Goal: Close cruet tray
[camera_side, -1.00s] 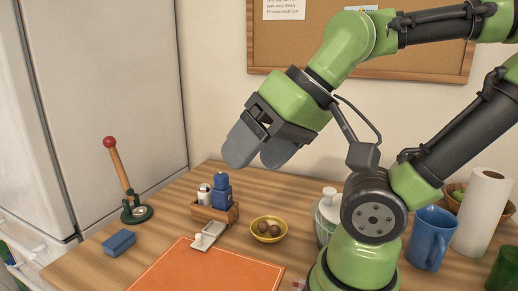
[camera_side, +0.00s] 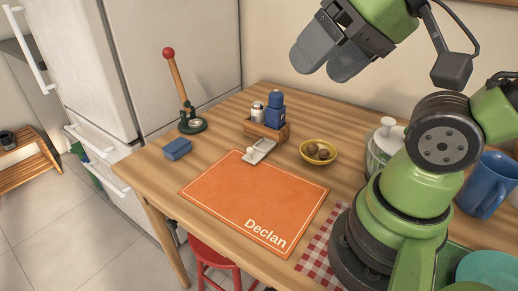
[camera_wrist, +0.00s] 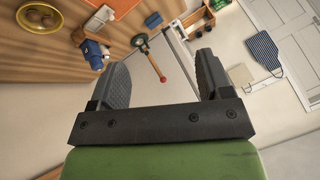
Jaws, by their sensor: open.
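In the wrist view the blue bottle (camera_wrist: 91,52) shows at upper left, beyond my left finger. My gripper (camera_side: 325,62) is open and empty, high above the table, apart from the tray; its spread fingers also show in the wrist view (camera_wrist: 163,72).
A yellow bowl (camera_side: 319,152) of brown round things stands right of the tray. A green-based tool (camera_side: 191,122) with a red-knobbed wooden handle and a blue block (camera_side: 177,149) are at left. The orange mat (camera_side: 250,195) lies in front. A lidded glass jar (camera_side: 385,142) stands near my base.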

